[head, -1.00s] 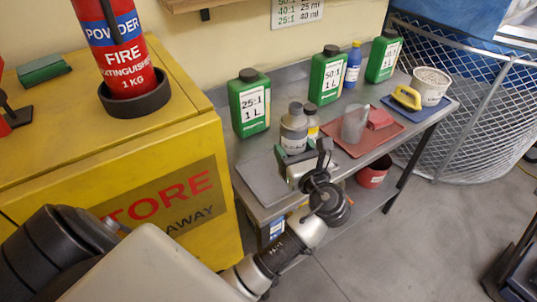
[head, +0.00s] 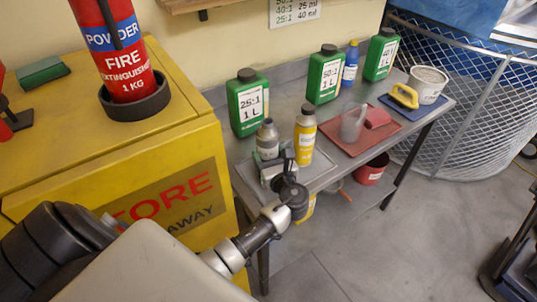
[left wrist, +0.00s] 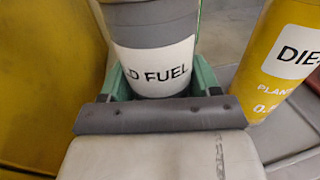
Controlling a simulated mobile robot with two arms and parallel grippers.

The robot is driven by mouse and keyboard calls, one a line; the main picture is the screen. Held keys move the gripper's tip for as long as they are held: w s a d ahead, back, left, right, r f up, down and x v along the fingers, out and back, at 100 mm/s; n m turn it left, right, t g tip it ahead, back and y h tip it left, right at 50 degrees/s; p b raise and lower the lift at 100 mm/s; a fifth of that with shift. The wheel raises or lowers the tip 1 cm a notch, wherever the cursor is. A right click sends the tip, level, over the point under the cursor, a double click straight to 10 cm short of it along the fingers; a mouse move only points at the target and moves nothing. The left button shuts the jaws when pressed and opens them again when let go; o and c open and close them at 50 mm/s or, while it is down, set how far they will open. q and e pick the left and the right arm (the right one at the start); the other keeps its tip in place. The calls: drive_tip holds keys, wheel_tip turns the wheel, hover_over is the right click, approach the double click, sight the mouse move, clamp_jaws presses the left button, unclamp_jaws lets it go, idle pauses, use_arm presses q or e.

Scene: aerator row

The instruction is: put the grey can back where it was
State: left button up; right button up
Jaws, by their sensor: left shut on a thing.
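The grey can (head: 267,141), with a white label, is at the left end of the bench, left of the yellow can (head: 305,136). My left gripper (head: 277,163) is shut on it from the front. In the left wrist view the grey can (left wrist: 152,30) stands between the green jaws (left wrist: 152,85), its label ending in "D FUEL". The yellow can (left wrist: 285,60) is just to its right there, apart from it. The grey can's base is hidden, so I cannot tell whether it touches the grey tray (head: 244,177). My right gripper is not in view.
Green jugs (head: 249,104) stand along the back of the bench. A red tray (head: 352,146) with a clear beaker (head: 353,124) lies right of the yellow can. The yellow cabinet (head: 120,140) stands close on the left.

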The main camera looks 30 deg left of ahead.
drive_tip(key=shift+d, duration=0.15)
use_arm(q)
drive_tip(key=o, duration=1)
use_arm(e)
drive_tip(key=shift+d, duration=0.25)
use_arm(q)
drive_tip(key=shift+s+d, duration=0.2)
drive_tip(key=shift+d, duration=0.15)
drive_tip(key=b+v, duration=0.2)
drive_tip(key=v, duration=0.8)
drive_tip(key=shift+s+d, duration=0.15)
drive_tip(key=shift+d, duration=0.1)
drive_tip(key=shift+s+d, duration=0.25)
drive_tip(key=shift+d, duration=0.05)
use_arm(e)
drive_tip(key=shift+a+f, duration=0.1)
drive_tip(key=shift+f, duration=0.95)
